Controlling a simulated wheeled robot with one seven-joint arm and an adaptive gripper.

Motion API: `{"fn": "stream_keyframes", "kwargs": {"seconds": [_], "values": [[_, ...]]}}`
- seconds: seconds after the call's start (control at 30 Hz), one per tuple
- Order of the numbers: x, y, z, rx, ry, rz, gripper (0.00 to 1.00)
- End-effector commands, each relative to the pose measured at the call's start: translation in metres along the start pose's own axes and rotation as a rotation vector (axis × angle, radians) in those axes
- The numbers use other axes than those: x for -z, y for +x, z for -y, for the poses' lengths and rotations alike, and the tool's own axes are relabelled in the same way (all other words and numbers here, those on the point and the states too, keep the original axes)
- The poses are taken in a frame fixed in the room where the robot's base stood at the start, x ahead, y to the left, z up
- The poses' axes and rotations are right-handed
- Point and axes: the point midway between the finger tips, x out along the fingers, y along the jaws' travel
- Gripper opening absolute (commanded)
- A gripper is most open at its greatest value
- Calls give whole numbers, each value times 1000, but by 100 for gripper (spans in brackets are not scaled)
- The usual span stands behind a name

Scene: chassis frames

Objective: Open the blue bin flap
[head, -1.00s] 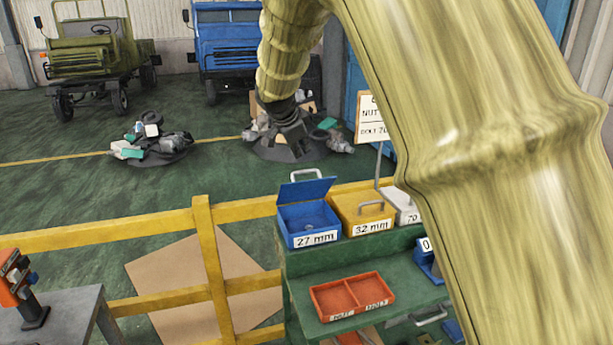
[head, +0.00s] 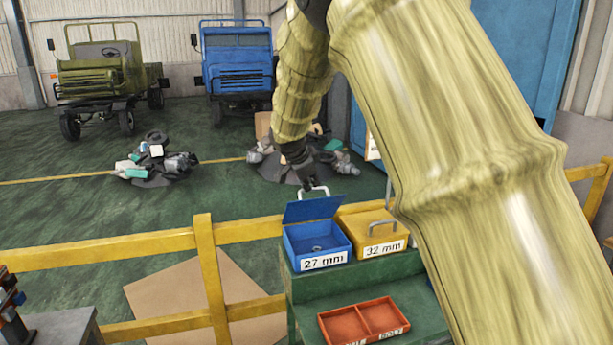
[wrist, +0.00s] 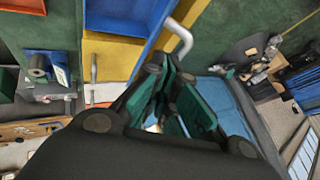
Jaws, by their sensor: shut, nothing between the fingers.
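The blue bin (head: 318,244), labelled 27 mm, stands on the upper green shelf in the head view. Its blue flap (head: 313,208) is raised at the back and leans up and back, so the inside shows with a small grey part in it. A pale handle (head: 314,190) sits on the flap's top edge. My gripper (head: 306,180) is at the handle, just above the flap; whether it touches cannot be told. In the wrist view the gripper (wrist: 178,105) has its green-padded fingers together and empty, with the handle (wrist: 180,38) just beyond them.
A yellow bin (head: 375,240) labelled 32 mm stands right beside the blue bin. A red two-part tray (head: 362,322) lies on the lower shelf. A yellow rail (head: 130,245) runs behind the shelf. Open floor lies beyond, with scrap heaps and trucks.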

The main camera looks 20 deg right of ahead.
Motion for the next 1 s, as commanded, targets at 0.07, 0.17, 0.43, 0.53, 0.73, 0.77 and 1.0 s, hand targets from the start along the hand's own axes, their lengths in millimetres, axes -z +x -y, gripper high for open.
{"fn": "stream_keyframes", "kwargs": {"seconds": [0.07,0.17,0.43,0.53,0.73,0.77,1.0], "values": [[0,10,1,-2,-2,1,0],[0,24,1,-2,-2,1,0],[-2,50,2,1,-3,1,0],[-2,55,2,1,-3,2,0],[-3,58,2,2,-3,2,0],[-3,58,2,2,-3,2,0],[-2,57,2,0,-3,2,0]]}}
